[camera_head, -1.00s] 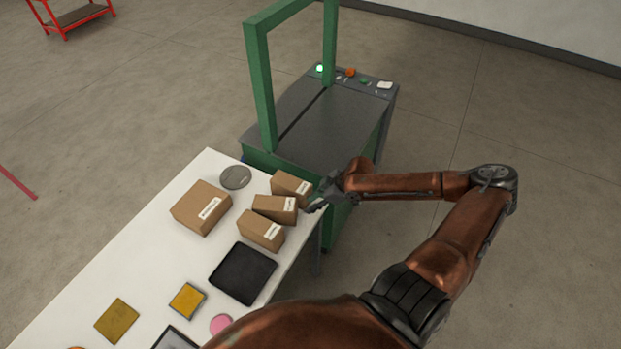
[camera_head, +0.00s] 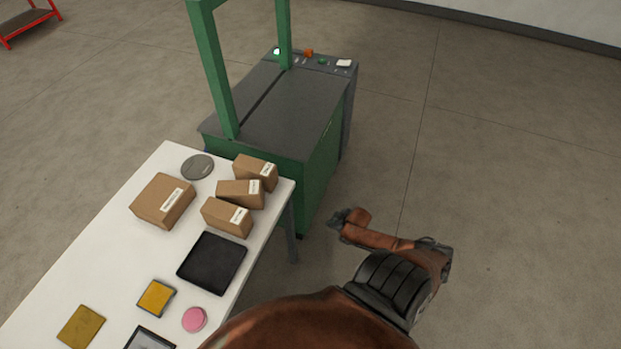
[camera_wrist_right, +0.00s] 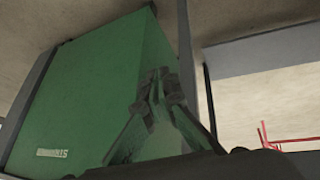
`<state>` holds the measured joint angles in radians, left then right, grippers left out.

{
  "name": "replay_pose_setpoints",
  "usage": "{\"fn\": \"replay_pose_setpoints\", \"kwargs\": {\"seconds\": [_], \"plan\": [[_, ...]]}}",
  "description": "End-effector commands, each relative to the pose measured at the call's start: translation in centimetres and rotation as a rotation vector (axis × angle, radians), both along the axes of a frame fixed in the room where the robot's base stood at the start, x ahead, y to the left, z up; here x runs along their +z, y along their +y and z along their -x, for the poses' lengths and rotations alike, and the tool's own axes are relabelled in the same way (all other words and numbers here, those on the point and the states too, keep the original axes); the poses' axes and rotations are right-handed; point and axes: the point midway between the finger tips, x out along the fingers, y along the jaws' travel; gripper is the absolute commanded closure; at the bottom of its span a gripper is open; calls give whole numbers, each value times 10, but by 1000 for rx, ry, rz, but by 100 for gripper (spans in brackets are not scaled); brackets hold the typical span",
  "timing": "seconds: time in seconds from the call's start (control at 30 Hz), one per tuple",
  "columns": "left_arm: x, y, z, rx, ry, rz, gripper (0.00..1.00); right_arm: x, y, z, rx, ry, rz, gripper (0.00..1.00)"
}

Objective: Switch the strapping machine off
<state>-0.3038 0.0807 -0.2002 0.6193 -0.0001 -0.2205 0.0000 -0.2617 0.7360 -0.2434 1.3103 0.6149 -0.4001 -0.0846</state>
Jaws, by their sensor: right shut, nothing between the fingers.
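The strapping machine (camera_head: 300,118) stands behind the table, with a green arch, a dark grey top and a green cabinet. Its control panel (camera_head: 330,66) is at the far right end of the top. A lit lamp (camera_head: 277,51), an orange-red knob (camera_head: 308,53), a green button (camera_head: 322,62) and a white label (camera_head: 344,63) show there. My right gripper (camera_head: 335,218) is shut and empty, right of the cabinet and apart from the panel. In the right wrist view the shut fingers (camera_wrist_right: 158,88) show before the green cabinet side (camera_wrist_right: 95,90). My left gripper is out of view.
The white table (camera_head: 75,262) at left holds several cartons (camera_head: 240,193), a grey disc (camera_head: 197,167), a black tray (camera_head: 212,262) and a pink disc (camera_head: 194,319). The floor right of the machine is clear. A red cart (camera_head: 28,22) stands far back left.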

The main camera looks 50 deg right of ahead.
Motion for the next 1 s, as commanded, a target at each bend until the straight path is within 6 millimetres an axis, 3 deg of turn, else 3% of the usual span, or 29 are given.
{"fn": "replay_pose_setpoints", "kwargs": {"seconds": [0.03,0.13,0.2,0.3,0.4,0.5,0.6,0.7,0.93,1.0], "plan": [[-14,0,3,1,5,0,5,-60,16,39,-40,51,-7,100],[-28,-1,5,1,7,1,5,-144,55,107,-79,146,-6,100],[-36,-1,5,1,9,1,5,-196,94,157,-86,219,-14,100],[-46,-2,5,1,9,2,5,-250,157,219,-76,313,-34,100],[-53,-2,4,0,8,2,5,-285,215,267,-51,386,-60,100],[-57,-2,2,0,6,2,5,-303,258,298,-28,433,-82,100],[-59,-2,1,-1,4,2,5,-311,282,315,-13,460,-93,100],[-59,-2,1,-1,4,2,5,-313,291,321,-6,470,-99,100],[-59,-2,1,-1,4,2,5,-313,292,321,-5,471,-98,100],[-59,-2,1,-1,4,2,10,-313,292,321,-5,471,-98,100]]}}
